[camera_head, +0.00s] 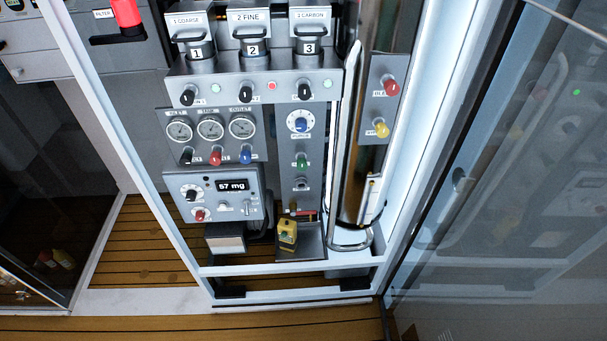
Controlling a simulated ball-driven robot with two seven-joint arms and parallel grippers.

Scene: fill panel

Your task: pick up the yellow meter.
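The yellow meter (287,235) is a small yellow block with a dark top part. It stands in a grey tray or holder (313,248) at the bottom of the fill panel, below the column of knobs. A small red-marked part (301,212) is just above it. Nothing of mine touches the meter. Neither of my grippers shows in the head view.
The white panel frame (290,268) runs in front of and below the meter. A tall metal cylinder (351,195) stands right of it, with a curved bracket. A gauge box reading 67 mg (213,194) is to its left. A glass door (500,180) is at right.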

